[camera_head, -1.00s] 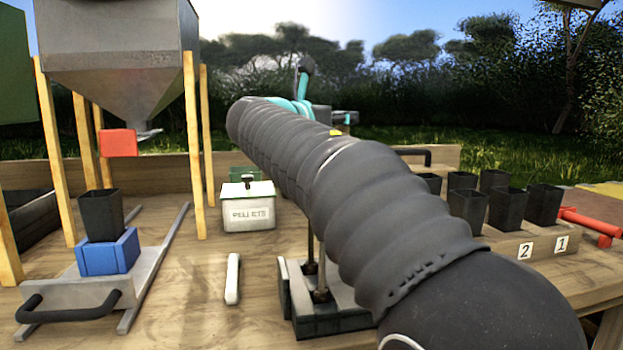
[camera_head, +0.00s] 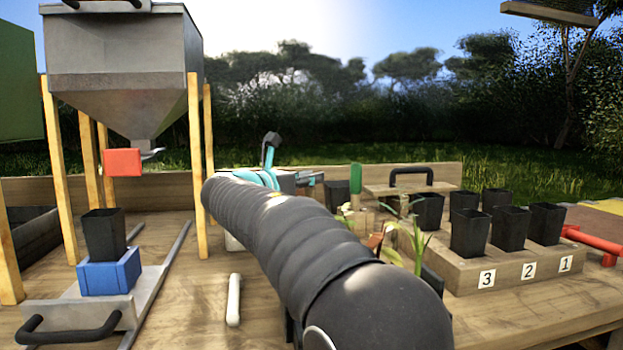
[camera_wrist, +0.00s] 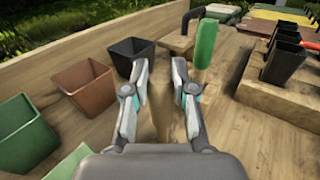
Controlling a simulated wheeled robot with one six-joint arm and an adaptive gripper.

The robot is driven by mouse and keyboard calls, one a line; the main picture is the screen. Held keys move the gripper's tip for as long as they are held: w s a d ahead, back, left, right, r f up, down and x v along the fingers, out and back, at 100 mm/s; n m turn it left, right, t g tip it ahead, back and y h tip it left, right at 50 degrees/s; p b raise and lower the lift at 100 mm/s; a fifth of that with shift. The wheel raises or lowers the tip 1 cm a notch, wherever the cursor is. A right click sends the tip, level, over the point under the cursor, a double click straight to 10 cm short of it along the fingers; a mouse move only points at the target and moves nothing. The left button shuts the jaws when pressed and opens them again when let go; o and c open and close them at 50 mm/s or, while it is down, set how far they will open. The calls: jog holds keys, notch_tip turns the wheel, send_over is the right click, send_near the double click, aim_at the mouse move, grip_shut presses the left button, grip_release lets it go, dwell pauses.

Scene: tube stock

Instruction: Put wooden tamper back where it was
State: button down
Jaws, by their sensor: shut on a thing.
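My gripper (camera_wrist: 160,95) is in the lower middle of the wrist view, with its two fingers closed on the wooden tamper (camera_wrist: 160,106). The tamper shows as a pale wooden piece between the fingers, hard to tell from the wooden table behind it. Its lower end is hidden, so I cannot tell whether it touches the table. A green-topped wooden tool (camera_wrist: 206,48) stands upright just to the right of the right finger; its green top also shows in the head view (camera_head: 356,176). In the head view my arm hides most of the gripper and the tamper.
A brown pot (camera_wrist: 84,88), a green pot (camera_wrist: 22,132) and a black pot (camera_wrist: 133,54) stand left of my gripper. Numbered blocks (camera_head: 545,268) hold several black pots at right. Plants (camera_head: 415,240) stand behind my arm. A white bar (camera_head: 234,298) lies on the front table.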

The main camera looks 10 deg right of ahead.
jog(key=shift+f, duration=0.15)
jog(key=c, duration=0.9)
grip_release()
jog(key=shift+c, duration=0.2)
jog(key=shift+r, duration=0.2)
jog(key=v, duration=1.2)
jog(key=shift+b, duration=0.3)
